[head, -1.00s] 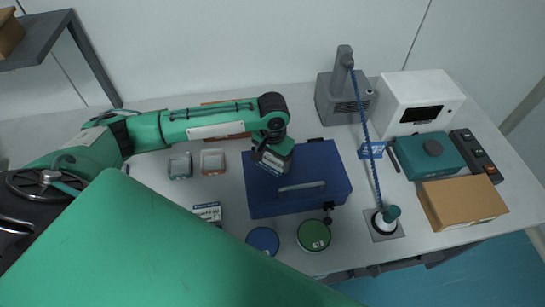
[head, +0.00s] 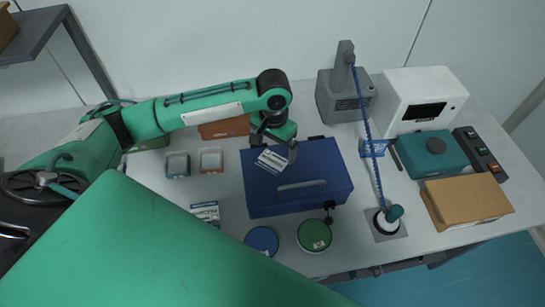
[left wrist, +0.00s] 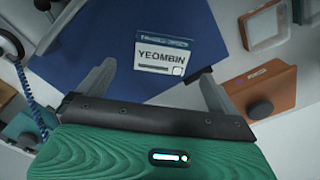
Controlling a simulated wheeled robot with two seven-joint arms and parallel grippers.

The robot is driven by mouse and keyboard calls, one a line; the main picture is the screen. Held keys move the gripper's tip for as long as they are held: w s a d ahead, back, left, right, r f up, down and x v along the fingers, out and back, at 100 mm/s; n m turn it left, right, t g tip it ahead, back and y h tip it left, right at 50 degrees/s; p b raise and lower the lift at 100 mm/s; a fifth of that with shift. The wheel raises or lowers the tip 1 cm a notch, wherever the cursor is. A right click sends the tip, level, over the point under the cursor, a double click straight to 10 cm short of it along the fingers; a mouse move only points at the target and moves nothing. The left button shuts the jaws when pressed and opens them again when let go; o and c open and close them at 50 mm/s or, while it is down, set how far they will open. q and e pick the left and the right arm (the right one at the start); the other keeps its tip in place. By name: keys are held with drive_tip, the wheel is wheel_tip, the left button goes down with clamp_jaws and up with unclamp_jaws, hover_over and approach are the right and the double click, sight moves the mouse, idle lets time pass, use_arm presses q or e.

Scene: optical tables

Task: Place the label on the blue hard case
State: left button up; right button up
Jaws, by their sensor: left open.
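The blue hard case (head: 325,195) lies closed on the table, with its grey handle toward the front. The white label with blue print (head: 271,160) lies on the upper left part of its lid. In the left wrist view the label (left wrist: 165,56) reads YEOMBIN and rests on the blue case (left wrist: 90,45), near the lid's edge. My left gripper (head: 273,147) is over that part of the case. Its fingers (left wrist: 155,75) are spread apart with nothing between them, and the label lies just beyond them. My right gripper is not in view.
Two small trays (head: 211,160) and another label card (head: 206,212) lie left of the case. Blue (head: 262,240) and green (head: 314,235) round lids are in front. A grey device (head: 345,95), teal box (head: 432,154) and cardboard box (head: 466,201) stand to the right.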

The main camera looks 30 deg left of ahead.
sight(272, 161)
use_arm(q)
wheel_tip(272, 161, up, 7)
drive_tip(key=b, duration=0.1)
drive_tip(key=shift+a, duration=0.1)
idle(0.4)
